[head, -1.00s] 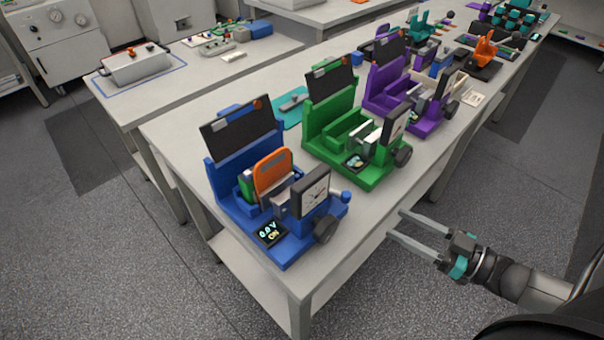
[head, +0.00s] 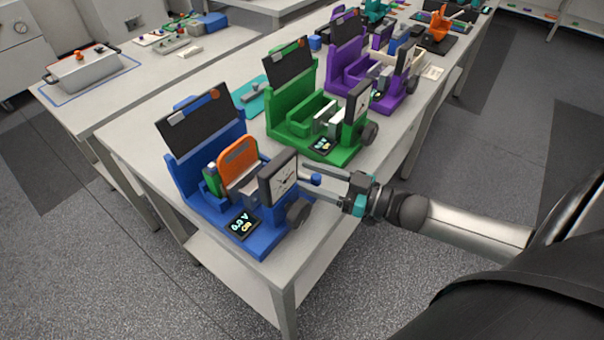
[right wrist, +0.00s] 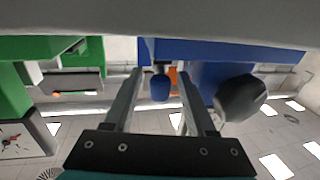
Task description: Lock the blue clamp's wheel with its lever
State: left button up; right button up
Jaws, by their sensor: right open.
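The blue clamp (head: 212,205) stands at the near end of the long table, holding an orange-framed piece (head: 238,158) and showing a lit display (head: 242,226). Its dark wheel (head: 299,212) is on its right side; it also shows in the right wrist view (right wrist: 240,97). The lever's blue knob (head: 316,180) sticks out above the wheel. My right gripper (head: 303,176) is open, reaching in from the right at the knob. In the right wrist view the knob (right wrist: 160,88) lies between the two spread fingers, with gaps on both sides. My left gripper is not in view.
A green clamp (head: 285,121) stands just behind the blue one, and a purple clamp (head: 345,75) beyond it. A black gauge box (head: 278,178) sits close to the knob and fingertips. The floor right of the table is clear.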

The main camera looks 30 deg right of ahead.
jog(key=shift+x, duration=0.9)
jog(key=shift+c, duration=0.3)
grip_shut()
